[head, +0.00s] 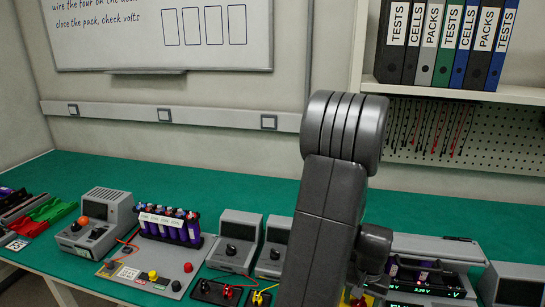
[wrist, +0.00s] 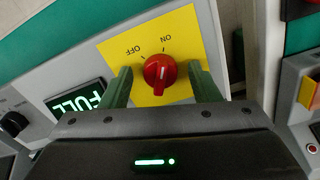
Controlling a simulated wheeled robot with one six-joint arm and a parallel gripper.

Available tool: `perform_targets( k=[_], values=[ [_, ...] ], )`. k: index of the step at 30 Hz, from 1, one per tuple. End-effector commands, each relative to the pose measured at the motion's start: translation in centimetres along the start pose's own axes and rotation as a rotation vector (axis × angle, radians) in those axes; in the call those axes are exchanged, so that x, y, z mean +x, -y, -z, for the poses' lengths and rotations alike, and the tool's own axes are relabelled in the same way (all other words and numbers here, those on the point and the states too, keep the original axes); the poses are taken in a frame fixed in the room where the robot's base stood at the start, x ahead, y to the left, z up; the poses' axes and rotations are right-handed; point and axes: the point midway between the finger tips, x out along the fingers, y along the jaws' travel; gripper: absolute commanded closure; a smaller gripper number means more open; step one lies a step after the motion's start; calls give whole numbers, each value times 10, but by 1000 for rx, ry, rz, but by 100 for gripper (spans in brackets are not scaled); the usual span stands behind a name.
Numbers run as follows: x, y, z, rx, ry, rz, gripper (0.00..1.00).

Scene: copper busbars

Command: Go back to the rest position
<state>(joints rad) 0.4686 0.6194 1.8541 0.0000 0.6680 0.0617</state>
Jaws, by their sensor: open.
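In the wrist view my gripper (wrist: 161,70) is open. Its two green fingers stand on either side of a red rotary knob (wrist: 160,72), with a gap on each side. The knob sits on a yellow plate (wrist: 185,35) marked ON and OFF. I cannot tell which mark it points to. A display (wrist: 78,98) reading FULL is left of the plate. In the head view my arm rises in front of the bench, and my gripper is hidden behind it.
The green bench (head: 190,180) holds grey instruments (head: 102,220), a board with purple cells (head: 168,222) and a lit unit (head: 430,285) right of my arm. A shelf (head: 450,92) with binders is above. A whiteboard (head: 160,30) hangs at upper left.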

Motion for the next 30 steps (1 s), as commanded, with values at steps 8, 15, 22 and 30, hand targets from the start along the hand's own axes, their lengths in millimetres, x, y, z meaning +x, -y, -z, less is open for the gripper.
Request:
perform_targets(
  k=[8, 15, 22, 30],
  values=[
    [-2, -1, 0, -223, 1, 0, 44],
    [-2, -2, 0, -418, 1, 0, 44],
    [-2, -2, 0, -604, 2, 0, 44],
    [-2, -3, 1, -823, 2, 1, 44]
  ],
)
